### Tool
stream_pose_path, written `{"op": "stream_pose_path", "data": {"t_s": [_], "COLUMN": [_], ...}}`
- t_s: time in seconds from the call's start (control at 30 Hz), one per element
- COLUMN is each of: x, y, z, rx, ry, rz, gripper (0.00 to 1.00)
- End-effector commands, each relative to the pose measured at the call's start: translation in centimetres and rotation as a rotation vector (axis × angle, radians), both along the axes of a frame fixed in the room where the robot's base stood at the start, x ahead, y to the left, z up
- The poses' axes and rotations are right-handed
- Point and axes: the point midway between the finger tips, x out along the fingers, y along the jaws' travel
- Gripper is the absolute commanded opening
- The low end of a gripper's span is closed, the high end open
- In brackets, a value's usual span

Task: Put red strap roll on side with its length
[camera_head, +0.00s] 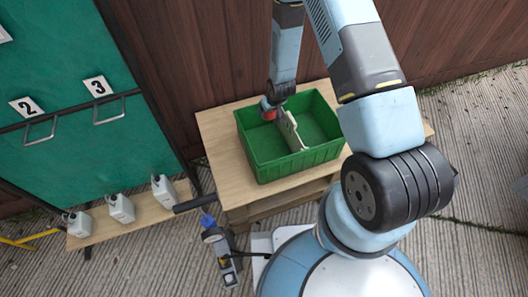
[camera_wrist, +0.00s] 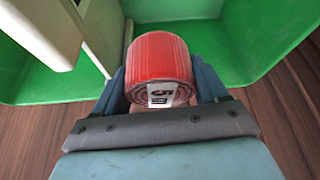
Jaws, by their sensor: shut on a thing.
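A red strap roll (camera_wrist: 158,62) with a white label reading "5" and a part-hidden letter sits between the two fingers of my gripper (camera_wrist: 163,85) in the wrist view. My gripper is shut on it. In the head view, my gripper (camera_head: 269,106) is at the left part of the green crate (camera_head: 262,165), with a bit of the red roll (camera_head: 268,114) showing. A pale divider board (camera_head: 291,132) stands in the crate just right of the roll. In the wrist view the divider (camera_wrist: 50,32) is at the upper left. Whether the roll touches the crate floor cannot be told.
The crate stands on a wooden table (camera_head: 220,140). Several white canisters (camera_head: 120,208) stand on a low bench at the left, before a green board (camera_head: 60,80) with number plates 2 and 3. The crate's right compartment looks empty.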

Motion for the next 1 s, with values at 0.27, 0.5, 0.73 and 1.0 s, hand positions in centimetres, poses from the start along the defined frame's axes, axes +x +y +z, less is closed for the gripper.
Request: {"op": "stream_pose_path", "data": {"t_s": [0.27,0.5,0.73,1.0], "x": [-1.7,-1.9,-1.8,-1.9], "y": [3.9,4.1,4.2,4.1], "z": [-3.6,-6.7,-9.3,-10.9], "rx": [0.004,0.005,0.006,0.005], "ry": [0.003,0.005,0.002,0.004], "rz": [0.097,0.104,0.104,0.104], "gripper": [0.31,0.31,0.31,0.31]}}
